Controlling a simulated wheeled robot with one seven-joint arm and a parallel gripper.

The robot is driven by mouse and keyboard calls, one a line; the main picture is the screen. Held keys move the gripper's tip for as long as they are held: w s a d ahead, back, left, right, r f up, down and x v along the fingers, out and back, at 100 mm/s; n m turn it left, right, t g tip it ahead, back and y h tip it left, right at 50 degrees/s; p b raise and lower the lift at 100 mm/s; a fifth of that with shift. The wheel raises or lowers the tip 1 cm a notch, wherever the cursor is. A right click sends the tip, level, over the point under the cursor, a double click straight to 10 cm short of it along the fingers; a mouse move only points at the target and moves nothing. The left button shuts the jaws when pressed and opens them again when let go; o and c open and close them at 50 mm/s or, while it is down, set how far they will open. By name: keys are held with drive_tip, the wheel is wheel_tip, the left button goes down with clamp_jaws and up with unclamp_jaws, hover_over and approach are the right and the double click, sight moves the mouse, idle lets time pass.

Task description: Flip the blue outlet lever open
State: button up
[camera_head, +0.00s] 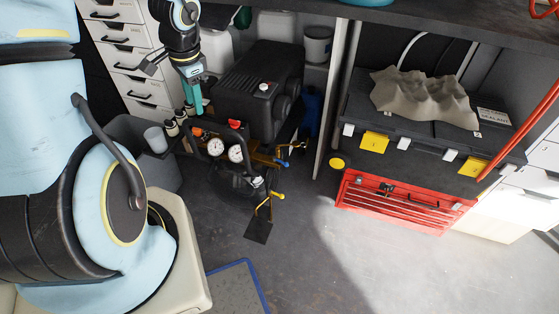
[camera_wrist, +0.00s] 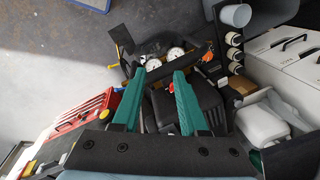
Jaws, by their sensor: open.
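The small blue outlet lever (camera_head: 283,163) shows on the right side of the black compressor (camera_head: 258,85), near its brass fittings. Its exact angle is too small to read. I cannot make it out in the wrist view. My gripper (camera_head: 196,108) hangs to the upper left of the lever, beside the compressor and well apart from it. In the wrist view my gripper (camera_wrist: 159,73) has its two teal fingers spread with nothing between them. The compressor (camera_wrist: 190,100) lies beyond and below the fingers.
A yellow lever (camera_head: 280,196) sits below the blue one. Two white gauges (camera_head: 236,153) and a black hose are close by. White drawers (camera_head: 130,60) stand at left. The floor in front is clear.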

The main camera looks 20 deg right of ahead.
sight(282, 162)
drive_tip(key=d+f+m, duration=0.2)
drive_tip(key=d+f, duration=0.1)
drive_tip(key=d+f+m+b, duration=0.1)
drive_tip(key=d+f+m, duration=0.1)
drive_tip(key=d+f, duration=0.1)
drive_tip(key=d+f+m+h, duration=0.1)
drive_tip(key=d+f+m, duration=0.1)
drive_tip(key=d+f, duration=0.1)
drive_tip(key=shift+w+d+f+m+b, duration=0.15)
drive_tip(key=shift+w+f+m+b, duration=0.05)
drive_tip(key=shift+w+m+b, duration=0.2)
drive_tip(key=s+d+f+m+h+b, duration=0.15)
drive_tip(key=s+d+f+m, duration=0.25)
drive_tip(key=d+f+m, duration=0.55)
drive_tip(key=shift+n+g, duration=0.4)
drive_tip(key=shift+n, duration=0.25)
drive_tip(key=d+f+b, duration=0.1)
drive_tip(key=f, duration=0.2)
drive_tip(key=w+d+f+b, duration=0.1)
drive_tip(key=f, duration=0.3)
drive_tip(key=d+f+b, duration=0.2)
drive_tip(key=f, duration=0.2)
drive_tip(key=shift+w, duration=0.25)
clamp_jaws()
